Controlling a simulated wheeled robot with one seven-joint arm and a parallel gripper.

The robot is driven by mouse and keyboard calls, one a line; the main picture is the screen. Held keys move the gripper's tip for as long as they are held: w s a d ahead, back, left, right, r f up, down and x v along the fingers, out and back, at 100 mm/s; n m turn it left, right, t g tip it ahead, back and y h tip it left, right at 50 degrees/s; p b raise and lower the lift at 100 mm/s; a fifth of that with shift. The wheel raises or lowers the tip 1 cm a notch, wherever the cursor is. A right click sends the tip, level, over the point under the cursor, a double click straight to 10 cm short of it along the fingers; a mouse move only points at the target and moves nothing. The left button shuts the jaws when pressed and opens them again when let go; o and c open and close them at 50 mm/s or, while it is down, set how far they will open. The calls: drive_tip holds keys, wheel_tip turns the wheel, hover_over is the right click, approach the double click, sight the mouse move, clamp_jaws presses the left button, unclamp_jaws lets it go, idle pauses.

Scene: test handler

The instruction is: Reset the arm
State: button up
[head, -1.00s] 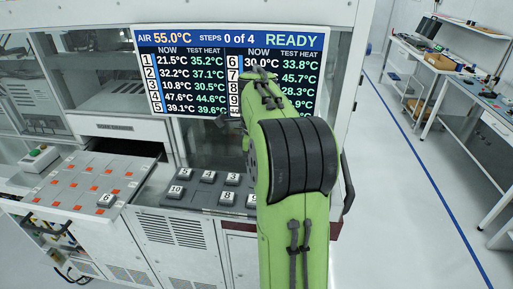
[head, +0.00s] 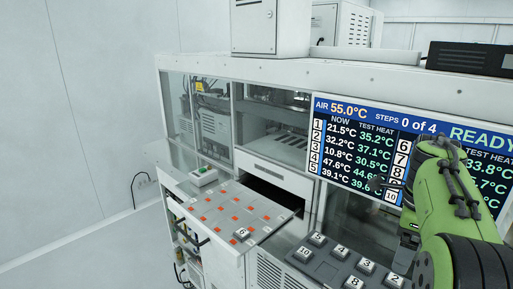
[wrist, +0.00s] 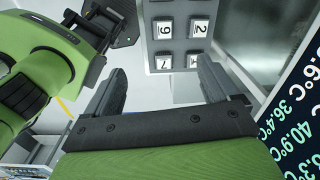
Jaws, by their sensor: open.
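My green arm (head: 455,205) stands at the right of the head view, in front of the display screen (head: 352,150), and covers part of it. My gripper (wrist: 160,85) shows in the wrist view with its two dark fingers wide apart and nothing between them. The gripper's fingertips cannot be made out in the head view. The screen reads READY and steps 0 of 4.
Floor at the left is clear.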

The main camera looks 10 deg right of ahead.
drive_tip(key=s+a+f+n+t+b, duration=0.1)
drive_tip(key=s+a+f+n+b, duration=0.1)
drive_tip(key=s+a+f+n, duration=0.2)
drive_tip(key=s+a+f+n+t+b, duration=0.2)
drive_tip(key=s+a+f+n, duration=0.2)
drive_tip(key=a+n, duration=0.6)
drive_tip(key=s+a+f+n+t+b, duration=0.2)
drive_tip(key=s+a+n, duration=0.5)
drive_tip(key=n, duration=0.5)
drive_tip(key=shift+a+f+n, duration=0.4)
drive_tip(key=shift+a+f, duration=0.2)
drive_tip(key=shift+f, duration=0.3)
